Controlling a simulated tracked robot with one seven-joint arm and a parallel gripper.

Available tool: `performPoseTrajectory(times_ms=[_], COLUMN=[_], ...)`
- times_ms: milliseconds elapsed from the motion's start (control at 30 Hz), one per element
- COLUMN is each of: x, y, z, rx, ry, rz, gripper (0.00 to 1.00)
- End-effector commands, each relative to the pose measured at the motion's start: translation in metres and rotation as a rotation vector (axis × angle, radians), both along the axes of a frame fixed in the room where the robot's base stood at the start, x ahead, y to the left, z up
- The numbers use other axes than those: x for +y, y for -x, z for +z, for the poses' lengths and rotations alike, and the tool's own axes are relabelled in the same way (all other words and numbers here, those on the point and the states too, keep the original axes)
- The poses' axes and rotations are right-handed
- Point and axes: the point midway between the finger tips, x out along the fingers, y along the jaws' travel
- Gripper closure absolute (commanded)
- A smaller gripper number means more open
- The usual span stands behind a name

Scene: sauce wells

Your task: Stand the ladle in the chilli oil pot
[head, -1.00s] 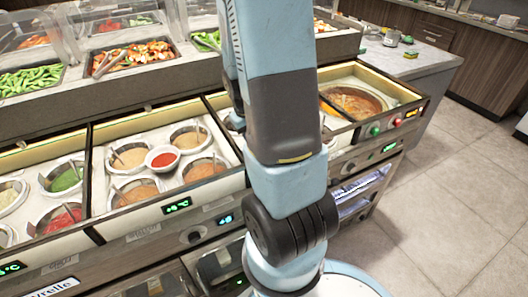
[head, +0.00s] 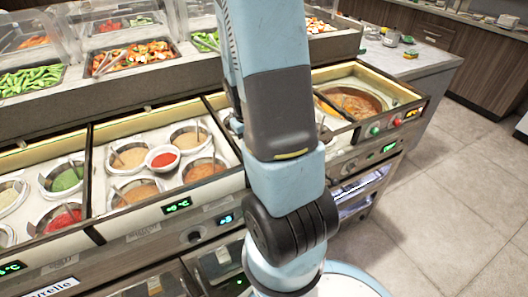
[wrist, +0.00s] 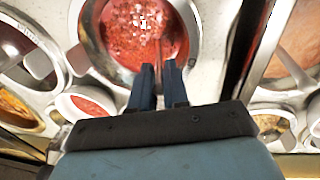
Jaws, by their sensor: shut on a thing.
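In the wrist view my gripper (wrist: 159,67) is shut on the ladle. A thin part of the ladle's handle (wrist: 160,50) shows just beyond the fingertips, over a round pot of glossy red sauce, which looks like the chilli oil pot (wrist: 140,28). I cannot tell whether the ladle's lower end is inside the pot or above it. In the head view my arm hides the gripper, the ladle and that pot.
A small white bowl of red sauce (head: 163,158) sits among several pots with ladles in the counter well left of my arm; it also shows in the wrist view (wrist: 92,104). A large brown soup pot (head: 352,100) is on the right. Metal dividers separate the wells.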

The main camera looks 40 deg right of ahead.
Motion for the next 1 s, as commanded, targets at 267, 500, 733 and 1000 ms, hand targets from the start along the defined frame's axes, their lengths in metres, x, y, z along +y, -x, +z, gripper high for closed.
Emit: performPoseTrajectory(times_ms=[267,500,733,1000], x=[0.0001,0.0001,0.0001,0.0001], y=[0.0012,0.0010,0.0007,0.0006], z=[-0.0019,-0.0017,-0.0015,-0.0015], rx=[0.004,0.003,0.002,0.002], ry=[-0.001,0.000,0.000,0.000], rz=[-0.001,0.000,0.000,0.000], gripper=[1.00,0.63,0.55,0.32])
